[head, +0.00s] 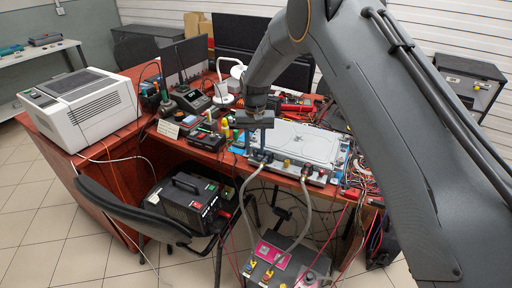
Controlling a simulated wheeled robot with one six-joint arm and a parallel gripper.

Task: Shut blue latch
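My gripper (254,142) is at the front left edge of a silver flat unit (300,143) on the red-brown table. Its dark fingers point down near the unit's front face. The view is too small to show whether they are open or shut, or touching anything. The unit's front carries several small fittings, among them a yellow one (287,163) and a reddish one (305,172). Two grey hoses (304,215) hang from this front toward a grey box below. I cannot make out a blue latch; the area by my gripper is partly hidden.
The grey box (285,262) on the floor has a magenta label and yellow fittings. A black power unit (190,203) and chair (130,215) stand to the left. Red cables (365,178) lie at the table's right. Tools and a white printer-like machine (82,108) crowd the left.

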